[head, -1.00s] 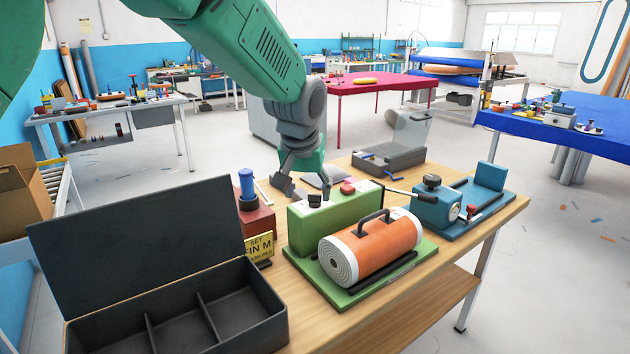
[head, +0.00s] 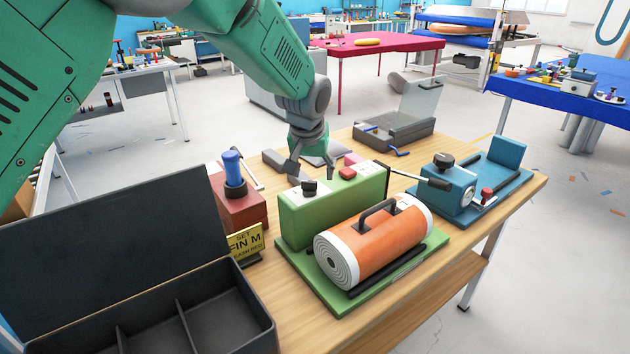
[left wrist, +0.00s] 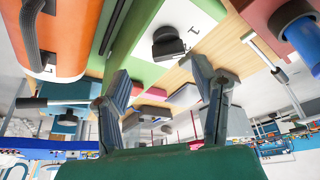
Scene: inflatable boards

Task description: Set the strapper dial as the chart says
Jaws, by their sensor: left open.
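The green machine (head: 335,204) stands on the wooden table, with a black dial (head: 309,187) on its top at the left end. In the left wrist view the dial (left wrist: 167,42) shows close up, with small dark marks on pale surface beside it. No other chart is readable. My left gripper (head: 311,168) points down just above and behind the dial, its fingers spread and empty. In the left wrist view the open fingers (left wrist: 158,84) show apart from the dial.
An orange roll (head: 374,241) with a black handle lies before the green machine. A blue machine (head: 448,186) with a lever stands right, a red block with a blue-topped post (head: 240,207) left. An open black box (head: 215,315) fills the front left. Bare wood shows at the front.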

